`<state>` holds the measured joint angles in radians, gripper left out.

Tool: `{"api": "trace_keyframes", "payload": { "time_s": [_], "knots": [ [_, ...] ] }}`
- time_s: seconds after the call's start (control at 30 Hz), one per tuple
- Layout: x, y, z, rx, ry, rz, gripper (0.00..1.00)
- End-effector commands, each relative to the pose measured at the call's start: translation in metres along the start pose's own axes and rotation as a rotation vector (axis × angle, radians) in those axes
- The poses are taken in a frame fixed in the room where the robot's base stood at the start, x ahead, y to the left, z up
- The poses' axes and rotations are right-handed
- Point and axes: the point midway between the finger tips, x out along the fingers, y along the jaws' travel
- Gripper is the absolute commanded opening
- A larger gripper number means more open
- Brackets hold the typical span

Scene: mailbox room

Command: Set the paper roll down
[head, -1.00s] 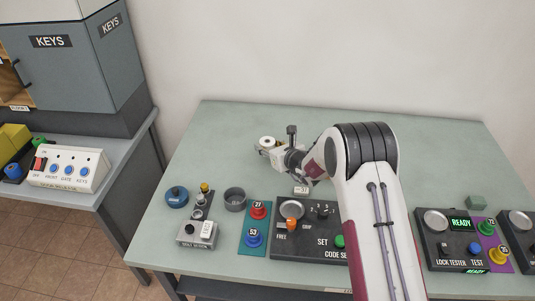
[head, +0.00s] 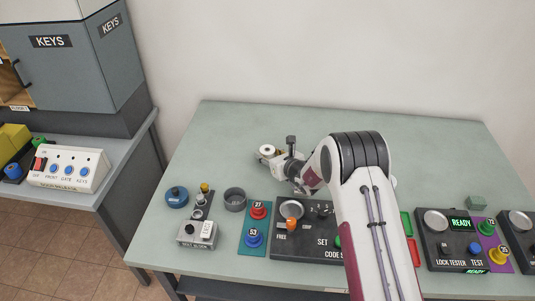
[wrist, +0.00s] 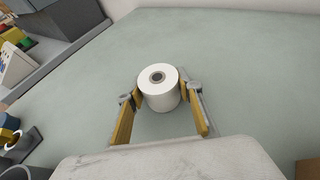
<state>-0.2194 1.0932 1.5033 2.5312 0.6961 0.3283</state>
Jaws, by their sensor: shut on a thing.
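The white paper roll (wrist: 160,94) stands upright between the two yellow-padded fingers of my gripper (wrist: 161,97) in the wrist view. The fingers touch it on both sides. In the head view the roll (head: 267,150) is a small white shape at the end of my gripper (head: 266,154), over the back middle of the green table (head: 400,125). I cannot tell whether the roll's bottom rests on the table or hangs just above it.
In front of my gripper stand the code setter panel (head: 285,243), a grey cup (head: 235,200), a blue round part (head: 177,196) and the bolt block (head: 197,234). The lock tester (head: 437,245) is at the right. The table around the roll is clear.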

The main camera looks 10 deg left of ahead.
Motion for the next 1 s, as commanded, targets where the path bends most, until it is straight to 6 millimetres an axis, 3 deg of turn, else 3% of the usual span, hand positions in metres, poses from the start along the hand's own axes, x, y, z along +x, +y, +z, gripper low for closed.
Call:
{"api": "trace_keyframes", "payload": {
  "time_s": [0.23, 0.27, 0.3, 0.8, 1.0],
  "knots": [
    [0.001, 0.0, -0.003, 0.0, 0.0, 0.0, 0.14],
    [0.001, 0.0, -0.002, 0.0, 0.0, 0.0, 0.43],
    [0.001, 0.0, -0.002, 0.0, 0.0, 0.0, 0.52],
    [0.0, 0.0, 0.001, -0.001, 0.0, 0.0, 0.52],
    [-0.009, -0.001, 0.001, 0.001, 0.001, 0.0, 0.52]
  ]
}}
